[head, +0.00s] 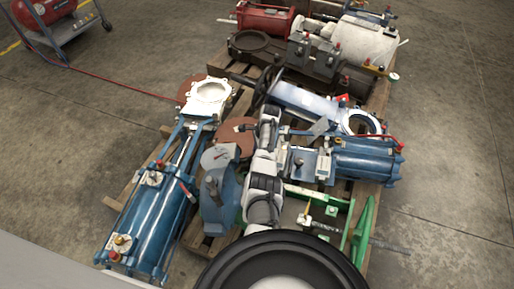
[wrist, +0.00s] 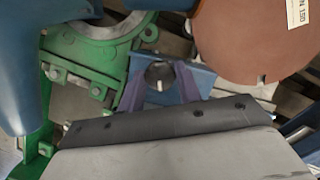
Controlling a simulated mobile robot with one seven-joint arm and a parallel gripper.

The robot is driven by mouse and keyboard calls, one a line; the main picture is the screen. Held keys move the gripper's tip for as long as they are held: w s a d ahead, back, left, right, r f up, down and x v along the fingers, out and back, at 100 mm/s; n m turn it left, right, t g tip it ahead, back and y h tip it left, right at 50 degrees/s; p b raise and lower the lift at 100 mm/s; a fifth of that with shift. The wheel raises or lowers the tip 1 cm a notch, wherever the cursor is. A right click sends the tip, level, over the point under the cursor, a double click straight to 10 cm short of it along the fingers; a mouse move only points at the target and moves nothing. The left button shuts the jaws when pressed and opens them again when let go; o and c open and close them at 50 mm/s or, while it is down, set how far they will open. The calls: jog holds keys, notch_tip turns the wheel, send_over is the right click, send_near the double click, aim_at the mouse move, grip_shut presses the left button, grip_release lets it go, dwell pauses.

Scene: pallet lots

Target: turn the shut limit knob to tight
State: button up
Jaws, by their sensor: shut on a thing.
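The shut limit knob (wrist: 159,72) is a small dark round knob with a pale pointer mark, set on a blue plate (wrist: 205,77). In the wrist view the pointer mark points down towards my gripper's body. My gripper (wrist: 161,80) has its two purple fingers on either side of the knob, shut on it. The tight marking cannot be read here. In the head view I cannot make out the knob or my fingertips among the crowded parts.
A green flanged part (wrist: 95,55) lies left of the knob and a brown disc (wrist: 250,35) at upper right. In the head view, blue cylinders (head: 150,225), a green frame (head: 362,225) and other valves crowd the pallets. Bare concrete floor (head: 450,130) lies to the right.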

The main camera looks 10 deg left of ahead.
jog(key=shift+m+t+p, duration=0.4)
jog(key=shift+m+p, duration=0.4)
jog(key=shift+m, duration=0.5)
jog(key=o, duration=1)
jog(key=shift+c, duration=0.2)
jog(key=s+p+v, duration=0.1)
jog(key=p+v, duration=0.2)
jog(key=v, duration=1)
jog(key=shift+w+d+r, duration=0.25)
jog(key=shift+w+r, duration=0.1)
jog(key=shift+w, duration=0.05)
